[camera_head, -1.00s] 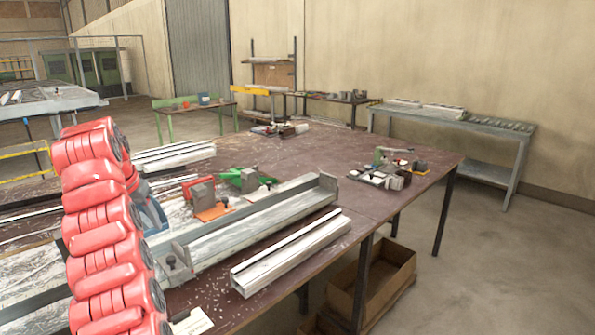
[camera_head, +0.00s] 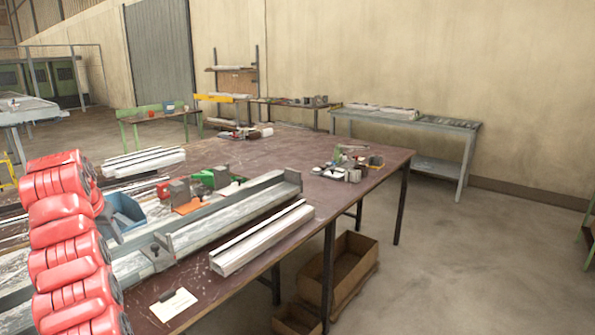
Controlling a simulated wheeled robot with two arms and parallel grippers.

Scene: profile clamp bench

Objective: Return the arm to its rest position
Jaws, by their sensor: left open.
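My red left arm (camera_head: 70,245) stands upright along the left edge of the head view, in front of the bench. Its gripper is open, though the fingers are hard to make out against the arm, and I see nothing held. The arm hides part of the bench's left side. My right gripper is not in view.
The brown bench (camera_head: 270,165) carries a long grey clamp channel (camera_head: 215,225), a pale profile (camera_head: 262,237), a blue bin (camera_head: 122,210) and a paper card (camera_head: 174,305). Small parts lie near its right corner. Cardboard boxes (camera_head: 350,270) sit below.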

